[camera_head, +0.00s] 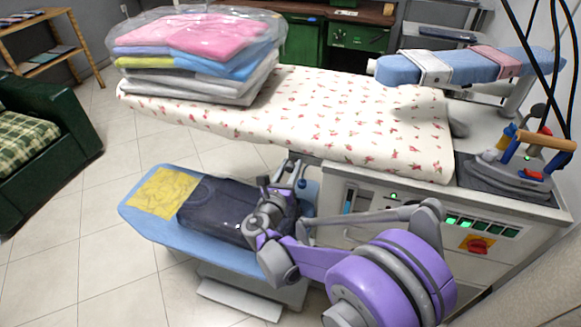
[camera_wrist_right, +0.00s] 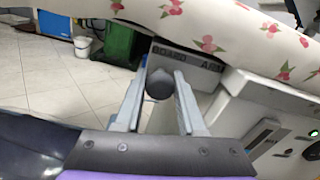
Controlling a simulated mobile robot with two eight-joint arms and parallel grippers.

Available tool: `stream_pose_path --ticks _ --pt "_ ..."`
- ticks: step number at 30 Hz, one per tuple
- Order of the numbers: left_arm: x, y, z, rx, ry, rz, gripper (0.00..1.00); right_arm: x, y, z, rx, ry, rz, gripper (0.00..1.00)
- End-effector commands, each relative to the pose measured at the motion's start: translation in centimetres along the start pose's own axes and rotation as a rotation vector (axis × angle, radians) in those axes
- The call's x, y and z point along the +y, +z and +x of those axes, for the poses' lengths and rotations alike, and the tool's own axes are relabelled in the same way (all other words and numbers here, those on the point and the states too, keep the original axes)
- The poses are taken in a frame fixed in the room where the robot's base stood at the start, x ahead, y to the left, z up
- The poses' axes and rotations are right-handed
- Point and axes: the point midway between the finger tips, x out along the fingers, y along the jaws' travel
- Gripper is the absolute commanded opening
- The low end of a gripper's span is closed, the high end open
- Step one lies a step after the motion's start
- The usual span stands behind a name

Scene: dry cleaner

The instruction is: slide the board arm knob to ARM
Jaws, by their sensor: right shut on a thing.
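The dark round knob (camera_wrist_right: 159,84) sits between the two grey fingers of my right gripper (camera_wrist_right: 160,95) in the wrist view. The gripper is shut on it. Behind it a grey label plate (camera_wrist_right: 190,66) reads BOARD on the left and ARM on the right. The knob appears just below the word BOARD; its slot is hidden. In the head view my right gripper (camera_head: 292,172) reaches under the front edge of the ironing board (camera_head: 330,112), and the knob cannot be made out there. My left gripper is not in view.
Bagged folded clothes (camera_head: 195,60) lie on the board's left end. A blue lower board (camera_head: 190,235) holds a yellow cloth (camera_head: 165,192) and a dark garment (camera_head: 215,205). The control cabinet (camera_head: 400,195) is close on the right, with an iron (camera_head: 515,165) on top.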

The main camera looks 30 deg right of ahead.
Motion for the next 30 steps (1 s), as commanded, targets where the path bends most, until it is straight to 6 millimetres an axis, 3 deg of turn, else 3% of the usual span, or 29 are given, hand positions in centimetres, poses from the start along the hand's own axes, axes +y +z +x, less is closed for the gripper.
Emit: stream_pose_path --ticks 5,13,20,21,25,30 --pt "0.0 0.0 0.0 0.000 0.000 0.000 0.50 -0.1 0.0 0.0 0.000 0.000 0.000 0.00" --pt "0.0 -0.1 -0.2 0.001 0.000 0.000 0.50 -3.2 -0.6 0.0 0.001 -0.002 0.000 0.00" --pt "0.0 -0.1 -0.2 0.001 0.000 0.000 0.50 -3.1 -0.6 0.0 0.000 0.000 0.001 0.00" --pt "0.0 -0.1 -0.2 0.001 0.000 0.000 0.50 -3.1 -0.6 0.0 0.000 0.000 0.001 0.42" --pt "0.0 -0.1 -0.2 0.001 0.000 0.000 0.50 -3.1 -0.6 0.0 0.000 0.000 0.001 0.66" --pt "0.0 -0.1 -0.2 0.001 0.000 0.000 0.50 -3.1 -0.6 0.0 0.000 0.000 0.000 0.69"
